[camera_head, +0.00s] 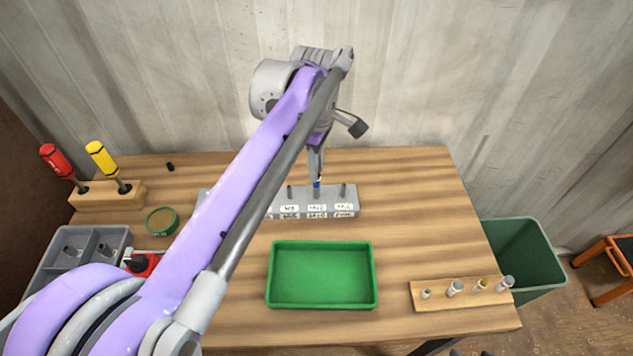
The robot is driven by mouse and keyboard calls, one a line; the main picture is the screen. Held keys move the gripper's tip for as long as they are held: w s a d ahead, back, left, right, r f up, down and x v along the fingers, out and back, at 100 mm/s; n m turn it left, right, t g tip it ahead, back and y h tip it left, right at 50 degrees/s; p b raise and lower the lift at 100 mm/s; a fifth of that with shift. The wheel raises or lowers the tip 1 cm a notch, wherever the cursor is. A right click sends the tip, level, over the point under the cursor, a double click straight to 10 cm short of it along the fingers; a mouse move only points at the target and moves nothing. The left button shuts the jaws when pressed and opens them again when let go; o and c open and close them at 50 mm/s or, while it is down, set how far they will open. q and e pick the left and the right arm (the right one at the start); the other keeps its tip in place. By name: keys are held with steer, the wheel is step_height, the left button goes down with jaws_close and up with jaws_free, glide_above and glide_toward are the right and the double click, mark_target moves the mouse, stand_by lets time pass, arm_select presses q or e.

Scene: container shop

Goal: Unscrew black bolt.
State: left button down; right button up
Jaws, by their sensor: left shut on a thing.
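A grey block (351,205) with white labels stands on the wooden table, behind the green tray. Dark upright bolts stand in it, one on the left (290,191) and one on the right (343,189). My left gripper (317,177) points down over the block's middle position. My left arm hides the block's left end. A small black piece (170,167) lies at the table's back left. My right gripper is not in view.
Red (56,160) and yellow (102,157) screwdrivers stand in a wooden holder at left. A round green container (162,221) and grey bin (50,262) are nearby. The green tray (322,303) is empty. A socket rack (440,302) is front right; the back right is clear.

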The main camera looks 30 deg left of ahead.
arm_select(q)
steer(key=shift+n, duration=0.5)
steer(key=c, duration=0.7)
jaws_free()
steer(key=shift+c, duration=0.2)
steer(key=shift+c, duration=1.1)
